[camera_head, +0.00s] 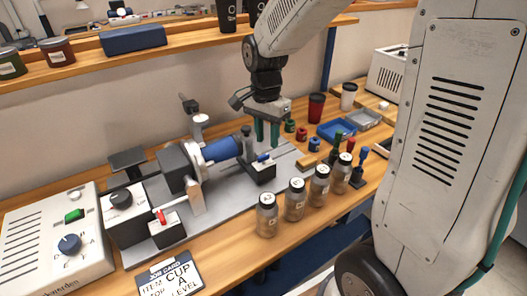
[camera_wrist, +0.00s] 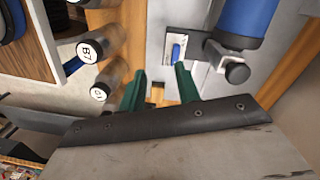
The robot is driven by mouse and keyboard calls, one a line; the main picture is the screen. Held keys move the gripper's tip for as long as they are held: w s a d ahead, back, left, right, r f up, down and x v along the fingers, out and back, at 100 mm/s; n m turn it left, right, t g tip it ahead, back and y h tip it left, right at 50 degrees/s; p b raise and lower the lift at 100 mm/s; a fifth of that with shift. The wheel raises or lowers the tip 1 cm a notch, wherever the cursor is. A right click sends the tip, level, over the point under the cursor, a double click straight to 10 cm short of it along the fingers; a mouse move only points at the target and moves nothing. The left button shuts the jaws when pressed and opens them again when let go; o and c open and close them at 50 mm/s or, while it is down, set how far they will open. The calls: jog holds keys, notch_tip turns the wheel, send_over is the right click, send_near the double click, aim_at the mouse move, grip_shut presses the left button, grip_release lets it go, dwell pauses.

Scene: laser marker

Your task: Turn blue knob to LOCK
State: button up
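A small blue knob (camera_head: 264,157) sits on top of a black block (camera_head: 263,173) on the grey machine plate. In the wrist view the blue knob (camera_wrist: 177,52) stands on a light label plate, ahead of the fingertips and close to the right finger's line; lettering there is too small to read. My gripper (camera_head: 267,138) points down above and beside this block. Its two green fingers are apart with nothing between them, and it also shows in the wrist view (camera_wrist: 158,82). Another blue knob (camera_head: 69,244) is a round dial on the white box at the far left.
Several lidded jars (camera_head: 295,200) stand in a row in front of the plate. A blue cylinder (camera_head: 222,149) on the machine lies just left of my gripper. A red lever (camera_head: 160,217) is on a block further left. Blue tray (camera_head: 336,130) stands to the right.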

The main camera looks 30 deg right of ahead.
aim_at(264, 156)
jog(key=shift+w+r+m+t, duration=0.25)
jog(key=shift+w+m+t, duration=0.05)
jog(key=shift+w+m, duration=0.75)
jog(key=shift+m, duration=0.75)
notch_tip(264, 156, down, 8)
jog(key=shift+r, duration=0.2)
grip_shut()
